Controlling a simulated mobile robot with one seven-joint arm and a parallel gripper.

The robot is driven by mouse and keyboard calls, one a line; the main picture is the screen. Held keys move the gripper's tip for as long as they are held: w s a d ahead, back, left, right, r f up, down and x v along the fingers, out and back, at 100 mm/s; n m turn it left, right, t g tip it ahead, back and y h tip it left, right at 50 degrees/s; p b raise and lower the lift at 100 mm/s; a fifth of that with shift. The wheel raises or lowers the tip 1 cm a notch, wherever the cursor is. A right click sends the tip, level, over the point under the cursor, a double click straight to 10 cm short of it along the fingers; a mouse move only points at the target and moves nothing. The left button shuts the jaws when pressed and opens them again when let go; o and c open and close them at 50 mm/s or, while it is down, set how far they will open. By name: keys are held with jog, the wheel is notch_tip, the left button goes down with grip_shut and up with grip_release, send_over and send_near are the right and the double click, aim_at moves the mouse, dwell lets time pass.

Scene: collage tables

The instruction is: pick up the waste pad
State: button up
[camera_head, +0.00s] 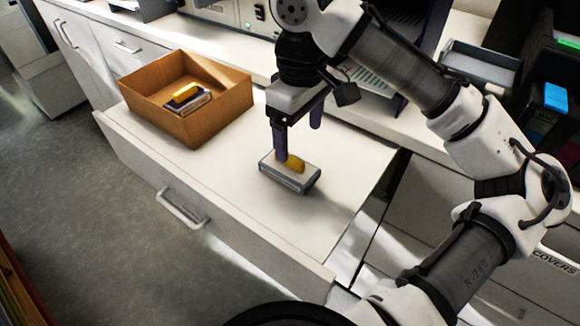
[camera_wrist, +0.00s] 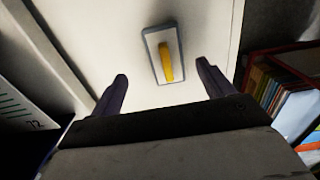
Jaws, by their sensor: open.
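A waste pad (camera_head: 290,172), a grey-white block with a yellow handle on top, lies flat on the white drawer-like surface (camera_head: 335,205). In the wrist view the same waste pad (camera_wrist: 151,62) lies ahead of the fingertips, roughly between their lines, with its yellow handle facing the camera. My gripper (camera_head: 298,140) is open and empty, just above and behind the pad. Its two dark fingers (camera_wrist: 162,80) are spread wide in the wrist view. A finger overlaps the pad's handle in the head view; I cannot tell whether they touch.
A brown open box (camera_head: 205,125) stands left of the pad and holds a similar pad with a yellow handle (camera_head: 184,95). A counter with machines runs along the back. The white surface around the pad is clear. A red-edged bin of folders (camera_wrist: 285,95) shows at right in the wrist view.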

aim_at(293, 158)
notch_tip(293, 158, down, 3)
jog(key=shift+r, duration=0.1)
jog(key=shift+s+a+f+p, duration=0.1)
jog(key=shift+a+f+p, duration=0.15)
jog(key=shift+f, duration=1.1)
jog(key=shift+a+f+p, duration=0.15)
jog(key=shift+a+f, duration=0.15)
jog(key=shift+f, duration=1)
jog(key=shift+c, duration=0.3)
jog(key=c, duration=1)
jog(key=shift+c, duration=0.2)
jog(key=shift+r, duration=0.15)
